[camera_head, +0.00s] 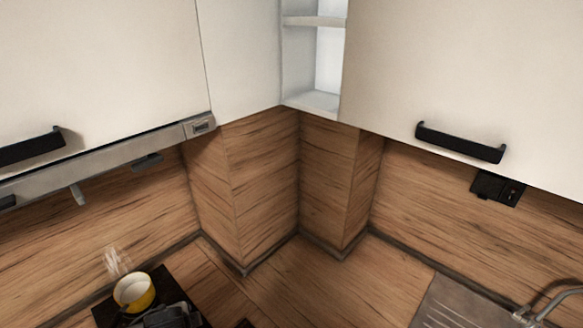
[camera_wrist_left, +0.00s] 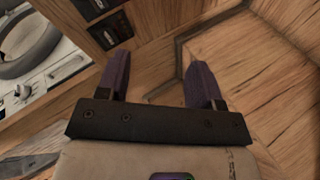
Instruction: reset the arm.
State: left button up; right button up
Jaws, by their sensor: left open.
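My left gripper (camera_wrist_left: 159,75) shows in the left wrist view. Its two dark purple fingers stand apart with nothing between them. Wood-grain surfaces and a corner edge lie beyond the fingertips. In the head view I cannot clearly make out either gripper. A dark shape at the bottom left, beside the yellow pot, is too unclear to name. My right gripper is in neither view.
A yellow pot (camera_head: 134,292) with steam above it stands on a black hob (camera_head: 104,315). A sink (camera_head: 450,306) with a tap (camera_head: 550,303) is at the lower right. White cupboards (camera_head: 450,70) hang above. Black sockets (camera_wrist_left: 108,30) and a round-doored appliance (camera_wrist_left: 30,50) show in the wrist view.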

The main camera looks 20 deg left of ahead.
pick_arm(q)
jog(key=s+d+r+t+h+p, duration=0.1)
jog(key=d+r+t+p, duration=0.15)
jog(key=d+r, duration=0.4)
jog(key=s+d+f+n+g+h+p, duration=0.1)
jog(key=s+d+n+g+p, duration=0.1)
jog(key=s+d, duration=0.4)
jog(key=s+d+f+n+g+h+p, duration=0.1)
jog(key=s+d+n+p, duration=0.3)
jog(key=s, duration=0.8)
jog(key=shift+d+f+g+h+p, duration=0.35)
jog(key=shift+d+h+p, duration=0.15)
jog(key=shift+d+p, duration=0.4)
